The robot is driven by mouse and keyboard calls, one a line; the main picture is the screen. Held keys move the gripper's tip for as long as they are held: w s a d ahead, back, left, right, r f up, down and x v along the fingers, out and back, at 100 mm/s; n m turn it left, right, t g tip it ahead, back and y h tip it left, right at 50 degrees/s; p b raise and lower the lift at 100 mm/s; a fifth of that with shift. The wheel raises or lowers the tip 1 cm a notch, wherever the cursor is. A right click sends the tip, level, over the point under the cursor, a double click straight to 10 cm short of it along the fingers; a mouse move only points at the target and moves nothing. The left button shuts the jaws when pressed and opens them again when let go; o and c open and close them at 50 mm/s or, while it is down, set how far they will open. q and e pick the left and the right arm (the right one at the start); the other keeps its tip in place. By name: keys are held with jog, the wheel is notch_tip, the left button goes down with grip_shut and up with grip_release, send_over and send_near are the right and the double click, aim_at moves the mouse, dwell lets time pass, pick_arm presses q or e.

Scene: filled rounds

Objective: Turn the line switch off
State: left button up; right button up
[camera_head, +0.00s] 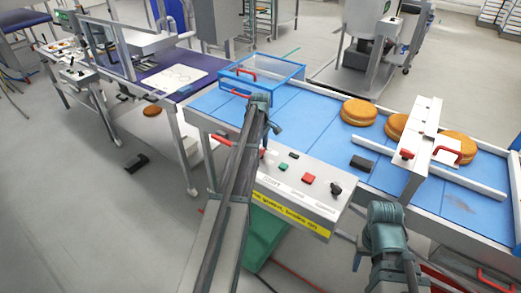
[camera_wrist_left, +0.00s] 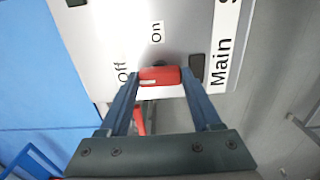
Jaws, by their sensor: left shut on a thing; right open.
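The line switch is a red handle (camera_wrist_left: 160,76) on a pale panel, with the labels "Off" and "On" beside it and "Main S…" at the right in the left wrist view. My left gripper (camera_wrist_left: 160,78) is shut on this handle, one finger at each end. The handle lies left to right there, in line with "Off". In the head view my left gripper (camera_head: 264,143) is at the left end of the control panel (camera_head: 290,187), and my arm hides much of it. My right gripper (camera_head: 387,215) is open at the lower right; its fingertips are hard to see.
The panel also carries a green button (camera_head: 283,167), a red button (camera_head: 308,178) and a black knob (camera_head: 336,189). Behind it runs a blue conveyor (camera_head: 310,110) with several orange-brown rounds (camera_head: 359,112) and a white gate (camera_head: 416,150). A clear blue-edged bin (camera_head: 265,72) stands at its left end.

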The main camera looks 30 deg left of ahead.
aim_at(261, 151)
dwell(0.5)
pick_arm(q)
jog(key=o, duration=1.4)
notch_tip(261, 151, up, 14)
jog(key=p, duration=1.4)
jog(key=shift+f, duration=0.1)
